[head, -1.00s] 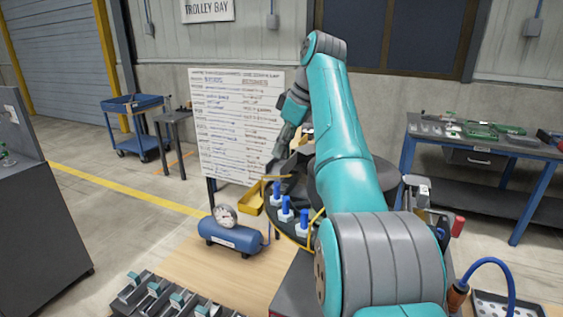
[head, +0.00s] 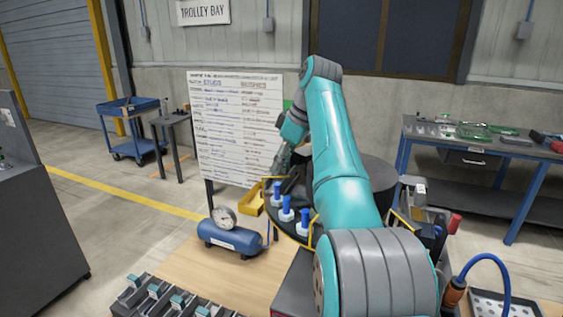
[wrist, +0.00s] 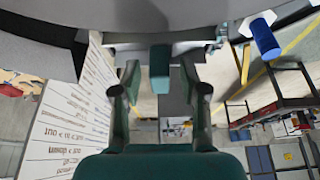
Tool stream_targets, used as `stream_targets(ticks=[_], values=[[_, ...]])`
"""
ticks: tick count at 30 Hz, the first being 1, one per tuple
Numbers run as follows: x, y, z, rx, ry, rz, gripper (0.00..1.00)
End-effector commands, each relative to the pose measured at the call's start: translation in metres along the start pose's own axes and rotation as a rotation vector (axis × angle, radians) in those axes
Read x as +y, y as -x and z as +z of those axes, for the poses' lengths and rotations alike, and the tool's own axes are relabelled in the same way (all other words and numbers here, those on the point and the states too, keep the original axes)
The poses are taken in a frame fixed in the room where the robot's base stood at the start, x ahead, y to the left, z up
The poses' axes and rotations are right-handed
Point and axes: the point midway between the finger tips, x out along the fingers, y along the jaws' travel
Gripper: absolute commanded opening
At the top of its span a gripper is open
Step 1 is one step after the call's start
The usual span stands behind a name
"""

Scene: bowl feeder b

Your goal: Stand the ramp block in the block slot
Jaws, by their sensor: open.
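A small teal block (wrist: 160,68) shows at the rim of a grey surface in the wrist view. It lies between the two fingertips of my gripper (wrist: 159,80), with a gap on each side. My gripper is open. I take this block to be the ramp block, but its sloped shape is not clear. In the head view my gripper is mostly hidden behind my teal arm, over the far part of the dark round feeder (head: 256,207). The block slot cannot be made out in either view.
Several blue-topped white pieces (head: 287,208) stand on the feeder's near left. A yellow bin (head: 249,204), a blue tank with a gauge (head: 230,238) and a row of dark holders (head: 165,299) are left of it. A whiteboard (head: 238,125) stands close behind. Bare wooden tabletop lies in front.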

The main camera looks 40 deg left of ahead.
Motion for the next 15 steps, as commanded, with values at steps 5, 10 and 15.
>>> stream_targets(ticks=[5,10,15], values=[[0.0,0.011,-0.001,0.001,0.0,0.002,0.43],[0.001,0.041,-0.001,0.001,-0.001,0.003,0.43],[0.0,0.076,-0.001,0.001,-0.001,0.002,0.43]])
